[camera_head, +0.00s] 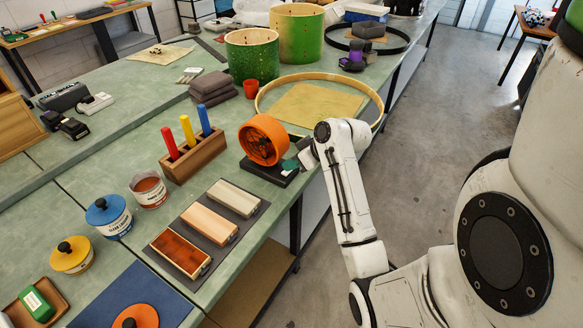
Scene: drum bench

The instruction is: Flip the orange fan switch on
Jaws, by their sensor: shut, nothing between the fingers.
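The orange fan (265,138) stands near the right edge of the bench, on a black base (262,172). My gripper (298,161) is low at the right end of this base, close beside the fan. It is shut and holds nothing that I can see. A small dark green piece (290,164) shows at the base by the gripper; I cannot tell whether it is the switch. My wrist and the gripper hide part of this end, so the switch's position and any contact with it are unclear.
Wooden blocks on a dark mat (259,208) lie in front. Open floor (430,120) is to the right.

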